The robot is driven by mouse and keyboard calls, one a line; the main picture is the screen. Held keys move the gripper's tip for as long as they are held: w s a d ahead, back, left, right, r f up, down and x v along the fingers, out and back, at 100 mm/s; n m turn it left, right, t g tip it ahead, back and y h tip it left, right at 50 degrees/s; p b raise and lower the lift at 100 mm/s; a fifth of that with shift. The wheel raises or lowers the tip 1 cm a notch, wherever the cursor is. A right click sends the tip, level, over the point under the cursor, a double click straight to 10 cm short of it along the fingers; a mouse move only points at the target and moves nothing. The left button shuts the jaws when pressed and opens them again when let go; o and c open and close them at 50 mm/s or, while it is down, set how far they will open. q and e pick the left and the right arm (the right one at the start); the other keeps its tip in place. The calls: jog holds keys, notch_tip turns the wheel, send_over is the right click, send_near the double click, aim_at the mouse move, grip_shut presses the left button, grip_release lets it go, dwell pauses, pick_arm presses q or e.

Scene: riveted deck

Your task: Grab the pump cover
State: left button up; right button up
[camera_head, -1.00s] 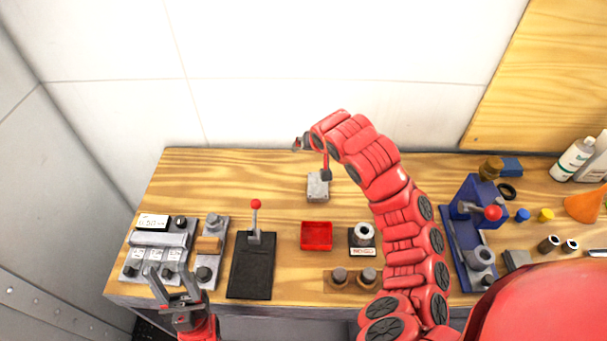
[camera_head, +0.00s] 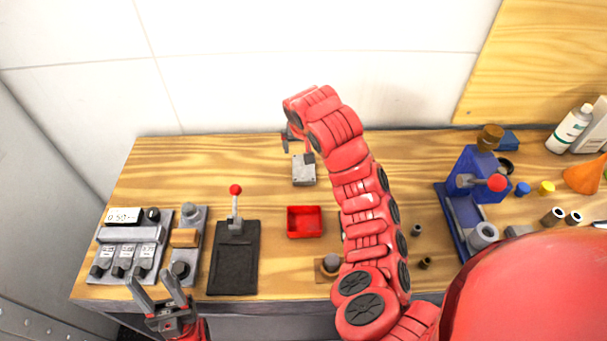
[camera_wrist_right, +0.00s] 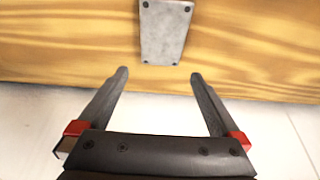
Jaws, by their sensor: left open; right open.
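The pump cover (camera_head: 303,174) is a small grey metal plate with dark screw holes at its corners. It lies on the wooden bench near the back middle. It also shows in the right wrist view (camera_wrist_right: 165,32) at the top centre. My right gripper (camera_head: 292,143) is above and just behind it. In the right wrist view my right gripper (camera_wrist_right: 160,80) has its fingers spread wide and empty, with the plate beyond the fingertips, not between them. My left gripper (camera_head: 154,284) is open and empty at the bench's front left edge.
A red tray (camera_head: 290,235) sits in front of the plate. A black lever stand (camera_head: 232,270) and grey gauge blocks (camera_head: 130,245) are to the left. A blue press (camera_head: 466,200) stands to the right. The bench's back left (camera_head: 190,165) is clear.

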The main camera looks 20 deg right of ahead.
aim_at(304, 170)
jog(key=shift+w+d+f, duration=0.1)
jog(key=shift+w+f, duration=0.15)
jog(key=shift+f, duration=0.45)
jog(key=shift+w+f+p, duration=0.25)
jog(key=shift+f+p, duration=0.15)
jog(key=p+x, duration=0.1)
jog(key=x, duration=0.2)
jog(key=shift+w+r, duration=0.1)
jog(key=shift+w+d+f, duration=0.15)
jog(key=shift+w+f, duration=0.1)
jog(key=shift+f, duration=0.35)
jog(key=shift+c, duration=0.3)
